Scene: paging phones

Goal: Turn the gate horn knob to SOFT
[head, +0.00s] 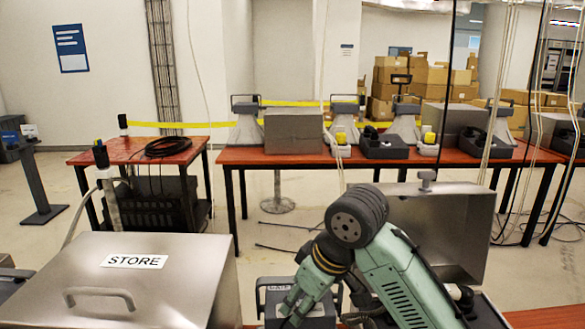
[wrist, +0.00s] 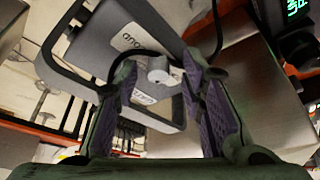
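The gate horn (head: 271,296) is a dark grey unit with a handle frame, at the bottom centre of the head view, partly behind my gripper. In the wrist view its grey housing (wrist: 105,42) appears turned round, with lettering that looks like LOUD upside down and a white label. A small light grey round knob (wrist: 158,68) stands out from its face. My gripper (wrist: 158,62) is open and empty, with one finger on each side of the knob in the picture. I see gaps on both sides; its exact depth and pointer setting are unclear. My gripper (head: 290,305) points down at the horn.
A closed metal box marked STORE (head: 55,290) stands at left. An open metal lid (head: 455,225) rises just right of my arm. A red-topped table (head: 245,155) with horns and phones stands behind. A lit green display (wrist: 296,10) shows in the wrist view.

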